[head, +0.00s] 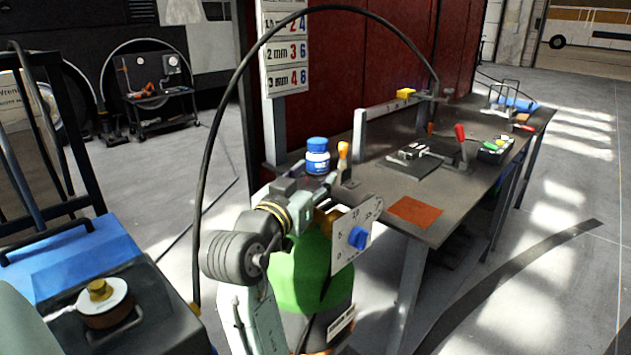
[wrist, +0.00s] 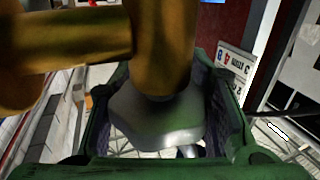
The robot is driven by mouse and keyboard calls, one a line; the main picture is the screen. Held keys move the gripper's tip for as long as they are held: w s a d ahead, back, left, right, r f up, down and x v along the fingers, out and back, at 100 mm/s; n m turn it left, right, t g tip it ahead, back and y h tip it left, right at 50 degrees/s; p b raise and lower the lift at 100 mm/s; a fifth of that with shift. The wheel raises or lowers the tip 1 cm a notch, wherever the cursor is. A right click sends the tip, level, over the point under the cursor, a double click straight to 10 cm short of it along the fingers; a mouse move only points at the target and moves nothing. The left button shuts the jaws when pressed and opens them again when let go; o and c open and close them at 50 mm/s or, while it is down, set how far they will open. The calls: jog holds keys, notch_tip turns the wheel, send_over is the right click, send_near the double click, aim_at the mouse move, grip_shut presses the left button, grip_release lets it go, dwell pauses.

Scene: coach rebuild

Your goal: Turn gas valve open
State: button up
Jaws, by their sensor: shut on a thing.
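A green gas cylinder (head: 298,278) stands at the front left end of the workbench. A brass fitting (head: 326,216) sits at its top, beside a pale numbered dial plate (head: 352,235) with a blue knob (head: 357,238). My gripper (wrist: 168,115) is at the top of the cylinder. In the wrist view its dark green jaws stand on both sides of a grey valve part (wrist: 158,122) under a thick brass body (wrist: 160,45). The jaws are shut on the valve. In the head view my wrist and the plate hide the contact; how far the valve is turned does not show.
A black cable (head: 213,140) arches overhead. A blue cart (head: 75,265) stands at left. The floor at right is clear.

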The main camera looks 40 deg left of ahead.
jog(key=shift+s+a+f+n+y, duration=0.2)
jog(key=shift+n+y, duration=0.3)
jog(key=shift+y, duration=0.3)
jog(key=o, duration=0.7)
jog(key=shift+o, duration=1)
jog(key=shift+r, duration=0.15)
jog(key=shift+w, duration=0.1)
jog(key=v, duration=1.2)
jog(key=shift+r, duration=0.25)
